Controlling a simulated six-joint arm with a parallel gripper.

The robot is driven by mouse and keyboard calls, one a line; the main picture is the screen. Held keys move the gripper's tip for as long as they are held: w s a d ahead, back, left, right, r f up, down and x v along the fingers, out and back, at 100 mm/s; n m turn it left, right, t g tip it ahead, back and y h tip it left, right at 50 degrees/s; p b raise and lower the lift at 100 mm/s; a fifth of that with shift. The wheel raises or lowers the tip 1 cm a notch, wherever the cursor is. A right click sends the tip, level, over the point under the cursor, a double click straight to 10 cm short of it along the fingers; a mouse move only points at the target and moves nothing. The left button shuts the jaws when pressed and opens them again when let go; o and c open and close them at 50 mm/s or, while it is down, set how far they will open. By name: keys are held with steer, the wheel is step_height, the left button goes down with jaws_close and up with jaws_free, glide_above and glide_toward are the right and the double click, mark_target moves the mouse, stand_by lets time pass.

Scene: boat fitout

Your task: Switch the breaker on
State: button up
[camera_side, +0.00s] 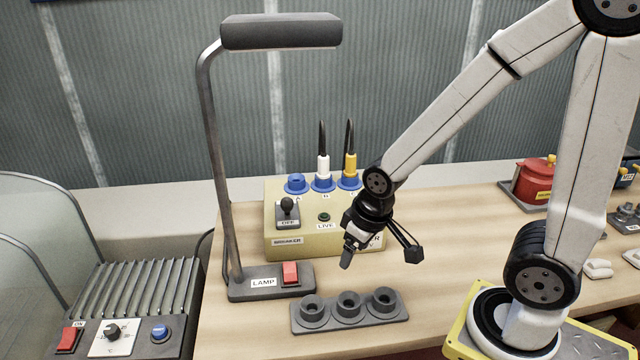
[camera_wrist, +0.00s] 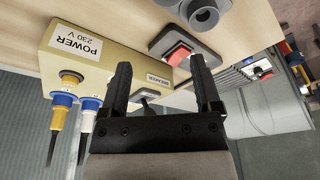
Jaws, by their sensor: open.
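The yellow-beige power box (camera_side: 290,248) stands on the bench with the breaker (camera_side: 287,209) on its sloped top, left side. The breaker has a black ball-ended lever, and an OFF label shows below it. The LIVE indicator (camera_side: 324,217) beside it looks dark green. My gripper (camera_side: 346,252) is open and empty in front of the box, to the right of the breaker. In the wrist view my gripper (camera_wrist: 160,62) has the BREAKER label (camera_wrist: 158,79) on the box (camera_wrist: 110,65) between its fingers; the lever (camera_wrist: 147,95) is partly hidden there.
A white plug (camera_side: 323,166) and a yellow plug (camera_side: 350,165) stand upright in blue sockets behind the breaker; a blue socket (camera_side: 296,184) is empty. The lamp (camera_side: 216,150), with its red switch (camera_side: 290,273), stands left. A grey three-cup holder (camera_side: 350,315) lies in front.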

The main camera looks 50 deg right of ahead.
steer(key=shift+a+f, duration=0.1)
jaws_close()
steer(key=f+n+g+h, duration=0.1)
steer(key=n, duration=0.1)
steer(key=w+f+n+g+h, duration=0.1)
steer(key=n, duration=0.2)
steer(key=a+f+n+g+h, duration=0.1)
steer(key=n+h, duration=0.1)
steer(key=n, duration=0.1)
steer(key=shift+w+a+f+g, duration=0.1)
steer(key=shift+w+f+g, duration=0.05)
steer(key=shift+w+g, duration=0.25)
steer(key=w+a+n+t+h, duration=0.9)
steer(key=w+n+h, duration=0.1)
steer(key=w+n, duration=0.2)
steer(key=shift+w+a+f+n, duration=0.2)
steer(key=shift+f+n, duration=0.05)
steer(key=shift+n, duration=0.25)
